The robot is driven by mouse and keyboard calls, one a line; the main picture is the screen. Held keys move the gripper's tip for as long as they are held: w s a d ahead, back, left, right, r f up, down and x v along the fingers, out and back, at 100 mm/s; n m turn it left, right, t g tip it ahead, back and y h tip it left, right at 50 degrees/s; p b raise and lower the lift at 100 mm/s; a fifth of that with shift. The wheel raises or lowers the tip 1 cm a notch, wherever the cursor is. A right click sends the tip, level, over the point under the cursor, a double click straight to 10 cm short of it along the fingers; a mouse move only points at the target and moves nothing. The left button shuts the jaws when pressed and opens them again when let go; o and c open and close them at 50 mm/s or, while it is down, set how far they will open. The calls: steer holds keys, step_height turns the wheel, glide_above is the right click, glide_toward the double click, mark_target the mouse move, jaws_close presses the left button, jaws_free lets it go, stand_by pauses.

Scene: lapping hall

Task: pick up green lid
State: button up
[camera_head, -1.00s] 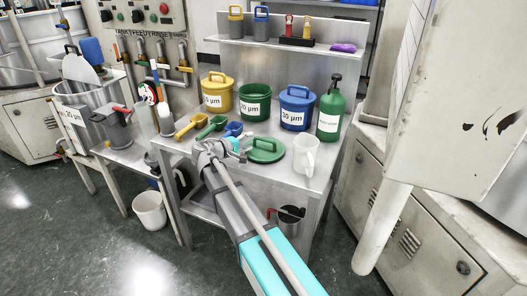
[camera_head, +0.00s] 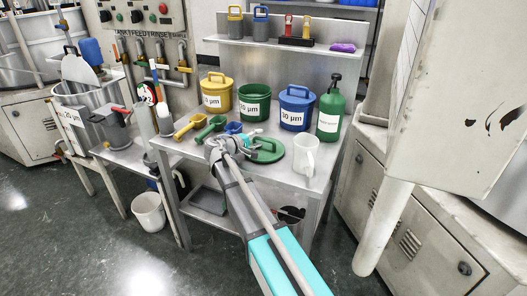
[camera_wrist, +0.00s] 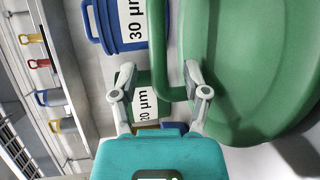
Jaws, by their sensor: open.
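The green lid (camera_head: 268,153) lies on the steel bench in front of the green tub (camera_head: 254,103), which stands open. In the wrist view the lid (camera_wrist: 245,60) fills the right side, very close. Its raised handle (camera_wrist: 157,40) shows near and partly between my fingertips. My gripper (camera_wrist: 158,75) is open, with one finger on each side of the handle. I cannot tell whether a finger touches it. In the head view my gripper (camera_head: 236,147) is at the lid's left edge, and my arm hides part of the lid's front.
A white jug (camera_head: 305,155) stands just right of the lid. Yellow (camera_head: 187,126), green (camera_head: 209,128) and blue (camera_head: 233,127) scoops lie to the left. The yellow tub (camera_head: 216,93), blue tub (camera_head: 296,108) and green pump bottle (camera_head: 330,110) stand behind.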

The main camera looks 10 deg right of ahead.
stand_by(0.5)
jaws_close()
